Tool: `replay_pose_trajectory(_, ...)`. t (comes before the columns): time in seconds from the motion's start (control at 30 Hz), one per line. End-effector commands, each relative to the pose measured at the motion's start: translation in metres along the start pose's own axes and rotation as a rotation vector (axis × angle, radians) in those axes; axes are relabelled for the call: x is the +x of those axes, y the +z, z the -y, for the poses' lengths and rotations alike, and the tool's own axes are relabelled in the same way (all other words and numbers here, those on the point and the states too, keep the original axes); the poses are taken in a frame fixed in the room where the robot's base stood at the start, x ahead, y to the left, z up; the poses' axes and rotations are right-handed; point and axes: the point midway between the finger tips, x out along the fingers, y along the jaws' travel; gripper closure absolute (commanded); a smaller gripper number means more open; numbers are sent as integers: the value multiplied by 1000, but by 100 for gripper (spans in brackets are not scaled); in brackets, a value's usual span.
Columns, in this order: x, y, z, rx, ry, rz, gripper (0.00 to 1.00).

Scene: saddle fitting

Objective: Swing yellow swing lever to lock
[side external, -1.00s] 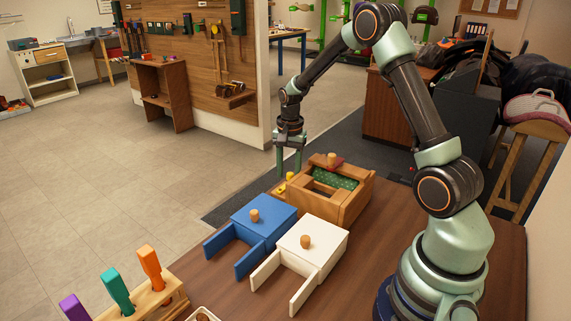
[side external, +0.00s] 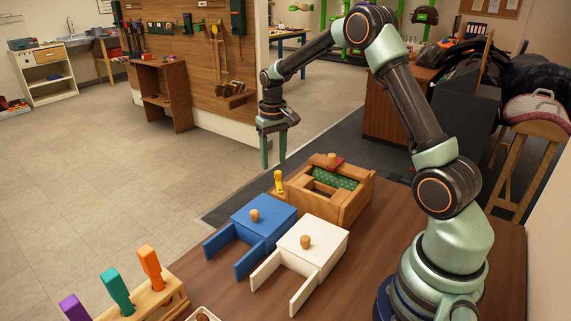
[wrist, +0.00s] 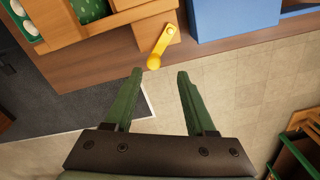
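The yellow swing lever (side external: 278,181) is at the left end of the wooden box (side external: 342,208). In the side view it stands out beside the box near the table's back edge. In the wrist view the lever (wrist: 160,46) shows a round knob at its lower end and a flat arm reaching up to a wooden block. My gripper (side external: 273,166) is above and left of the lever, out past the table edge. The fingers of my gripper (wrist: 158,75) are apart, with nothing between them, and the knob is just beyond the fingertips in the picture.
A blue box (side external: 262,220) and a white box (side external: 312,248), each with a wooden knob, stand in front of the wooden box. A rack (side external: 160,300) with purple, teal and orange handles is at the lower left. Open floor lies beyond the table edge.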

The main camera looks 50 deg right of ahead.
Motion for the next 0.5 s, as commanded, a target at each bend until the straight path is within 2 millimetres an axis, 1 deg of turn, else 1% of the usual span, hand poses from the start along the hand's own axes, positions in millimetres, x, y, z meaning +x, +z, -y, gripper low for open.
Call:
replay_pose_trajectory(0.03, -11, -1, -1, 1, 0, -5, 44)
replay_pose_trajectory(0.1, -24, -1, -1, 2, 0, -6, 44)
replay_pose_trajectory(0.43, -83, -1, -4, 3, 0, -4, 44)
replay_pose_trajectory(0.5, -91, 5, 2, -9, -1, -17, 44)
